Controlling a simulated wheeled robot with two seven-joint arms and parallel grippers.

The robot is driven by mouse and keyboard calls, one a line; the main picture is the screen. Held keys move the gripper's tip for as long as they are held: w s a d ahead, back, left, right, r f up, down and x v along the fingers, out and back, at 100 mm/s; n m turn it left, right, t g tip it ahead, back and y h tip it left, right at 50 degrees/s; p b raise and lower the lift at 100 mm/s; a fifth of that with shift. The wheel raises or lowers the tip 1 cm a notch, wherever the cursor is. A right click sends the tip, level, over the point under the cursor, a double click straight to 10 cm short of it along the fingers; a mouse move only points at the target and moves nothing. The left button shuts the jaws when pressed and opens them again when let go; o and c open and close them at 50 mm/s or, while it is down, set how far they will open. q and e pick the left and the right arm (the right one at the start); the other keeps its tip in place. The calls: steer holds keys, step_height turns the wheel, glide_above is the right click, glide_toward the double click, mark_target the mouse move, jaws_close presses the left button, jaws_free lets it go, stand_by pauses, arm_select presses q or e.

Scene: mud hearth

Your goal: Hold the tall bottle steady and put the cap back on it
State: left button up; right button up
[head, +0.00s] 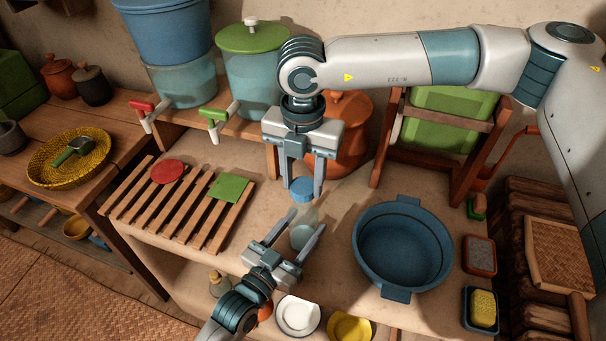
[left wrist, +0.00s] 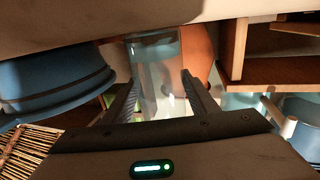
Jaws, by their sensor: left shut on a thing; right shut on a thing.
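The tall bottle (head: 302,234) is clear and bluish and stands upright on the worktop, left of the blue basin. My left gripper (head: 305,221) is shut on the bottle from the front, one finger on each side. The bottle also shows between the fingers in the left wrist view (left wrist: 157,85). The blue cap (head: 302,190) is held in my right gripper (head: 302,186), which points down and is shut on it. The cap is above the bottle's mouth. I cannot tell whether cap and bottle touch.
The blue basin (head: 403,248) stands right of the bottle. A slatted rack (head: 184,212) with a red and a green piece lies left. A clay pot (head: 345,135) and water dispensers (head: 252,75) stand behind. Bowls and a small bottle sit below the front edge.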

steer(key=shift+f, duration=0.55)
stand_by(0.8)
steer(key=m, duration=0.8)
steer(key=shift+s+a+m, duration=0.1)
steer(key=shift+a+m, duration=0.05)
steer(key=shift+m, duration=0.35)
steer(key=shift+s+a+m, duration=0.15)
steer(key=shift+a+m, duration=0.4)
steer(key=shift+m, duration=0.65)
steer(key=shift+d+m, duration=0.3)
steer(key=shift+m, duration=0.2)
steer(key=shift+w+d+m, duration=0.3)
steer(key=shift+d, duration=0.1)
